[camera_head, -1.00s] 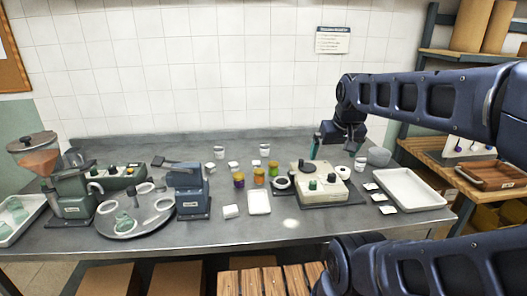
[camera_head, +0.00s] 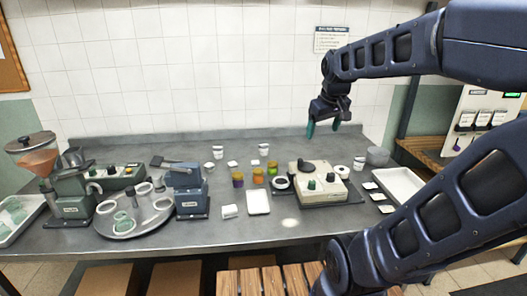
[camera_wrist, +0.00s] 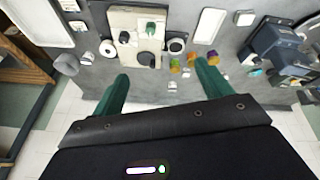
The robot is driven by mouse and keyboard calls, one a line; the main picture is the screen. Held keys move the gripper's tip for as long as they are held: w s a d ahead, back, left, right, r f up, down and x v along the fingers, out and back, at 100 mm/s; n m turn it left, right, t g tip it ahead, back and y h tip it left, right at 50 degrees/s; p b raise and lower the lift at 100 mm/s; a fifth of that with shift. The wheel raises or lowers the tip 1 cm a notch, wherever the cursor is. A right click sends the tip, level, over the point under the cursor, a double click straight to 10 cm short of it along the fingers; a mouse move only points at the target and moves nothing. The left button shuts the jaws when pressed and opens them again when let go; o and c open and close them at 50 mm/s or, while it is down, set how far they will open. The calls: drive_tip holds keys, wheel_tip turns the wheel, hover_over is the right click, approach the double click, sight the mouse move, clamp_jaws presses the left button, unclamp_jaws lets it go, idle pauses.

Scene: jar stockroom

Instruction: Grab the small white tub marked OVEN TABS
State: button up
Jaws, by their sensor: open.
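Several small white tubs stand on the steel counter: one at the back left (camera_head: 218,151), one at the back middle (camera_head: 264,149), one at the back right (camera_head: 359,163) and one near the front (camera_head: 230,211). The front one seems to lie on its side. Their marks are too small to read, so I cannot tell which says OVEN TABS. My gripper (camera_head: 323,128) is open and empty, with green fingers pointing down, above the back right of the counter. In the wrist view its fingers (camera_wrist: 162,72) are spread apart over the counter, with nothing between them held.
A cream machine (camera_head: 318,187) stands below and in front of my gripper. Jars with coloured contents (camera_head: 258,176), a white tray (camera_head: 259,201), a blue-grey press (camera_head: 188,190) and a round carousel (camera_head: 133,218) are further left. A large white tray (camera_head: 398,186) lies at right.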

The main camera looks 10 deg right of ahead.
drive_tip(key=w+a+r+n, duration=0.2)
drive_tip(key=w+n, duration=0.4)
drive_tip(key=w, duration=1)
drive_tip(key=n+g+h, duration=0.1)
drive_tip(key=n+g, duration=0.2)
drive_tip(key=n, duration=1.5)
hover_over(263, 145)
drive_tip(key=s, duration=0.1)
wheel_tip(263, 145, down, 27)
drive_tip(key=shift+s+r, duration=0.1)
drive_tip(key=shift+r, duration=0.05)
drive_tip(key=shift+w+d+f, duration=0.1)
drive_tip(key=shift+w+f, duration=0.2)
drive_tip(key=shift+f, duration=1.55)
drive_tip(key=shift+w+d+f, duration=0.1)
drive_tip(key=shift+w+f, duration=0.15)
drive_tip(key=shift+f, duration=1.55)
drive_tip(key=shift+w+d+f, duration=0.1)
drive_tip(key=shift+w+f, duration=0.2)
drive_tip(key=shift+f, duration=1.55)
drive_tip(key=c, duration=1.2)
